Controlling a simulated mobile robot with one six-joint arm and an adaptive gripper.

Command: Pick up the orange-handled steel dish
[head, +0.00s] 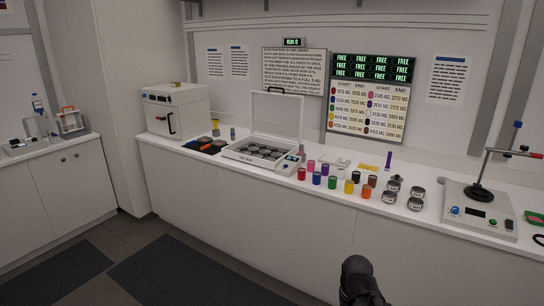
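No steel dish with a clearly orange handle can be made out in the head view. Several small steel, round containers (416,200) stand on the long white counter right of the coloured jars; no orange handle shows on them. An orange handle tops a small pale rack-like item (70,122) on the left counter; I cannot tell what it is. Small orange and blue pieces lie among dark items (207,146) beside the white oven, too small to identify. A dark part of my arm rises at the bottom centre, well short of the counter. My gripper's fingers do not show.
The long counter (300,210) holds a white oven (176,110), an open-lidded case (262,150) with dark round wells, coloured jars (349,187), and a stand device (480,210) at right. Dark mats (170,270) lie on the open floor in front.

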